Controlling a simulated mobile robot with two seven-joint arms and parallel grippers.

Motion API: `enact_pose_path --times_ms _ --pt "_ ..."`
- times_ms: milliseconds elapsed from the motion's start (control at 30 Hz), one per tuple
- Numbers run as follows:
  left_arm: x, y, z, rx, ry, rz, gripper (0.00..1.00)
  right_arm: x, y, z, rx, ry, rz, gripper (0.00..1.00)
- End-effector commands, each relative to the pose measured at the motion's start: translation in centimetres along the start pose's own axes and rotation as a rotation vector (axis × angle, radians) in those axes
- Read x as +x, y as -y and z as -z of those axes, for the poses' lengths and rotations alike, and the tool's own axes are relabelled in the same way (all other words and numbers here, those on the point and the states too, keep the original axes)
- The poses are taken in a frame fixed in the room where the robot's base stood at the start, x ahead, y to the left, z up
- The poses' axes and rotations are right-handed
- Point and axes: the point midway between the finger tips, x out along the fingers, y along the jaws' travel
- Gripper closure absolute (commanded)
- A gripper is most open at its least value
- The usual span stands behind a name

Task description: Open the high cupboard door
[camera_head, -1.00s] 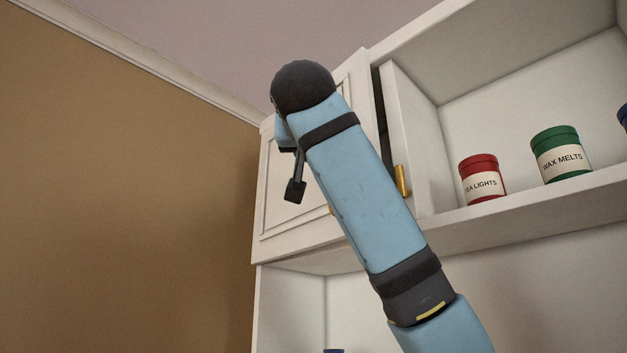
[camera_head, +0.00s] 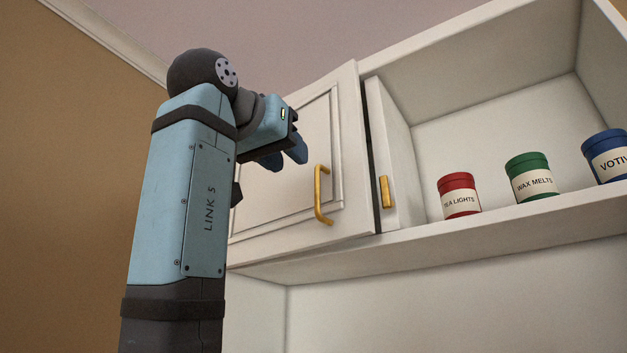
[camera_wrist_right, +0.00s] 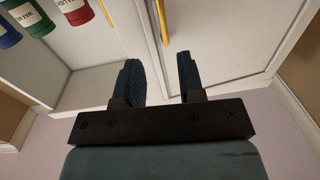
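The high cupboard door (camera_head: 270,215) is a white framed panel with an upright gold bar handle (camera_head: 320,195) near its right edge. A narrow dark gap runs along that edge; I cannot tell whether the door is slightly ajar. My right gripper (camera_head: 288,158) is in front of the door, up and left of the handle in the head view, apart from it. In the right wrist view my right gripper (camera_wrist_right: 157,62) has its two dark fingers spread and empty. A gold handle (camera_wrist_right: 165,22) lies beyond the fingertips, between them across the picture. My left gripper is not in view.
Right of the door stands a narrow white panel (camera_head: 393,150) with a small gold piece (camera_head: 384,192). The open shelf (camera_head: 500,228) holds a red jar (camera_head: 459,195), a green jar (camera_head: 530,177) and a blue jar (camera_head: 606,156). A brown wall (camera_head: 60,200) is at left.

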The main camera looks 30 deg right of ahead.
Motion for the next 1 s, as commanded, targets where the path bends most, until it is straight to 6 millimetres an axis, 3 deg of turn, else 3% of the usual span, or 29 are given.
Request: enact_pose_path --times_ms 300,500,933,1000 --pt "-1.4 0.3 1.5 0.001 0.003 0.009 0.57 7.0 0.1 0.3 -0.002 0.001 -0.001 0.64" --pt "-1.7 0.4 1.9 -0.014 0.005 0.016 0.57 9.7 0.1 0.2 -0.001 0.001 0.0 0.64" --pt "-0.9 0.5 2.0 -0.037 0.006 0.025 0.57 10.7 0.1 0.0 0.0 -0.001 0.002 0.64" --pt "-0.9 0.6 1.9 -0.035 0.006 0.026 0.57 10.7 0.1 0.0 0.0 -0.001 0.002 0.78"
